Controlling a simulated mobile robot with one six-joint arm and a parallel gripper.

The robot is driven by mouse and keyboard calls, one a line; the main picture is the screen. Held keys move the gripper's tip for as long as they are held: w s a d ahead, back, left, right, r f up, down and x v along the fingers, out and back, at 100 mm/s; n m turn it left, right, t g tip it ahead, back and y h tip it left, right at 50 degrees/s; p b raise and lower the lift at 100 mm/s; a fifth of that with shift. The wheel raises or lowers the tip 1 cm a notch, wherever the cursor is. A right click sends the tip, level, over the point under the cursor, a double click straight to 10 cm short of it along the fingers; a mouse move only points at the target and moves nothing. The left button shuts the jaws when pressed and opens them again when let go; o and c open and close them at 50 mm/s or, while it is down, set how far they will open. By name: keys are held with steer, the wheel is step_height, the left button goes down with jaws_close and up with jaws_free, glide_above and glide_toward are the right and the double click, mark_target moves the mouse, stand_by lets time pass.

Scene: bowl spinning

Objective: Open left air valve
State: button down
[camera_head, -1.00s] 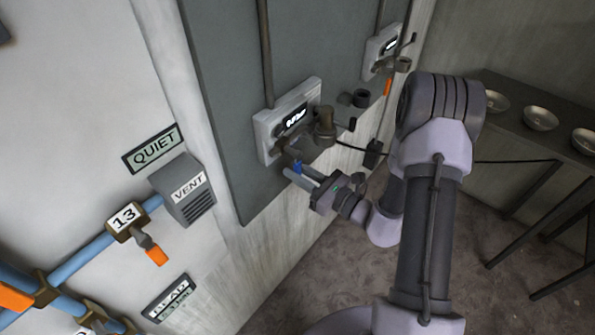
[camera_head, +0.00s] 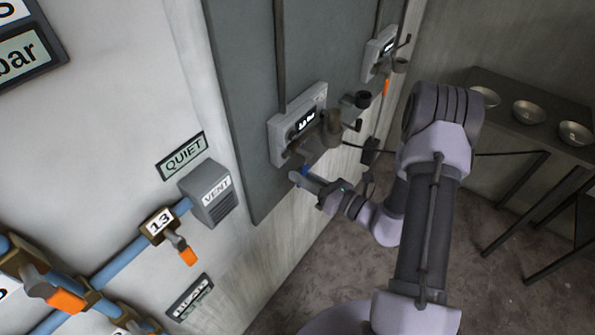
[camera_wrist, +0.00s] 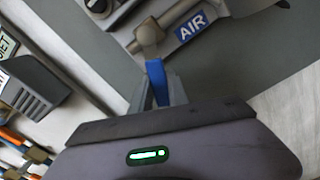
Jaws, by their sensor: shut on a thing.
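The left air valve (camera_head: 320,146) is a grey-brown fitting on the left gauge box, with a blue-tipped handle (camera_head: 305,171) hanging below it. In the wrist view, its blue AIR label (camera_wrist: 192,26) is at the top and the blue handle (camera_wrist: 156,78) points down toward me. My gripper (camera_head: 298,177) is shut on the blue handle, just below the gauge box. In the wrist view, my fingers (camera_wrist: 160,92) stand either side of the handle's lower end, which they partly hide.
The left gauge box (camera_head: 279,140) has a lit display too small to read surely. A second gauge box (camera_head: 379,48) is further back. A grey VENT box (camera_head: 208,193) and orange-handled pipe valves are on the left. A table with metal bowls (camera_head: 529,112) is at right.

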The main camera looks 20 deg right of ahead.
steer(key=m+p, duration=0.1)
steer(key=s+a+r+m+p, duration=0.1)
steer(key=m, duration=0.1)
steer(key=m+p, duration=0.1)
steer(key=shift+s+a+r, duration=0.15)
steer(key=shift+a+r, duration=0.25)
steer(key=shift+s+a+r+m+p, duration=0.2)
steer(key=shift+r+m+p, duration=0.45)
steer(key=shift+m+p, duration=0.75)
steer(key=shift+s+a+r+m+p, duration=0.1)
steer(key=shift+a+r+m+p, duration=0.15)
steer(key=shift+r+m+p, duration=0.8)
steer(key=shift+s+a+r+m+p, duration=0.25)
steer(key=shift+m+p, duration=1.1)
steer(key=shift+m, duration=0.7)
steer(key=shift+w+d+r, duration=0.1)
steer(key=shift+w, duration=0.05)
steer(key=c, duration=1.3)
jaws_free()
